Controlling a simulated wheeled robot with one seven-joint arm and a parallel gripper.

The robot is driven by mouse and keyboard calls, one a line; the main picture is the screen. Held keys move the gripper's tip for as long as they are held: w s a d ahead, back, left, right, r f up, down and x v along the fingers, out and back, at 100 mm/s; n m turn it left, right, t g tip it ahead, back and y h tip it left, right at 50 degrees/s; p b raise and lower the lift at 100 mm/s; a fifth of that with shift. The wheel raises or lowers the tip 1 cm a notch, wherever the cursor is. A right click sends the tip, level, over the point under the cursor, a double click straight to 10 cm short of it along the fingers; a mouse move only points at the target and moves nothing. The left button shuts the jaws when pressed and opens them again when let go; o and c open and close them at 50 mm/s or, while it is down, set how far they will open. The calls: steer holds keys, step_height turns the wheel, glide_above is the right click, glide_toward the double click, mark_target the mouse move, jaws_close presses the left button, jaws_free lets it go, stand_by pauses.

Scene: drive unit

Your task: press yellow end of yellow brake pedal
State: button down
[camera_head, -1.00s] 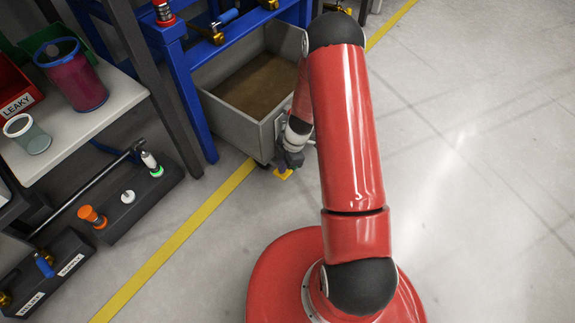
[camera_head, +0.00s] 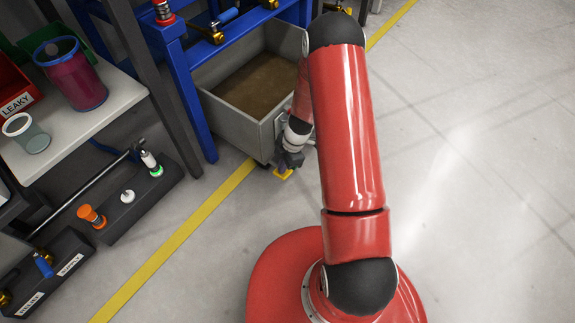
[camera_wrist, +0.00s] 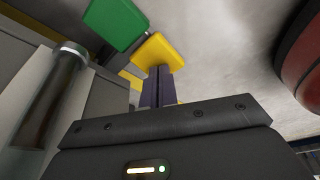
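The yellow end of the brake pedal (camera_wrist: 158,52) is a flat yellow pad just past my fingertips in the wrist view. In the head view, the yellow pad (camera_head: 283,173) shows low by the front of a grey cart, just below my gripper (camera_head: 291,160). In the wrist view my gripper (camera_wrist: 158,72) has its two dark fingers side by side, shut with nothing between them. The fingertips overlap the pad's lower edge; I cannot tell whether they touch it. A green pad (camera_wrist: 115,22) sits to the left of the yellow one.
The grey cart (camera_head: 240,122) with a brown bottom stands beside a blue frame (camera_head: 183,90). A shelf (camera_head: 70,117) with containers is at the left. A yellow floor line (camera_head: 190,229) runs past the cart. The floor at right is clear.

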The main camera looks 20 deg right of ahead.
steer(key=shift+f+b, duration=0.35)
steer(key=shift+f, duration=0.1)
steer(key=shift+r, duration=0.1)
steer(key=shift+r+p, duration=1.15)
steer(key=shift+r, duration=1.3)
steer(key=shift+r, duration=0.1)
steer(key=s+a+r+m+t+h+p, duration=0.15)
steer(key=r+m, duration=0.25)
steer(key=r, duration=1.2)
steer(key=s+r+m+t+p, duration=0.1)
steer(key=s+r+m+p, duration=0.25)
steer(key=r, duration=1.15)
steer(key=s+d+r+m+t+h+p, duration=0.1)
steer(key=s+r+m+t+h+p, duration=0.1)
steer(key=s+r+m, duration=0.9)
steer(key=s+r+t+p, duration=0.1)
steer(key=s+r+p, duration=0.1)
steer(key=s+r, duration=0.4)
steer(key=shift+r+m, duration=0.35)
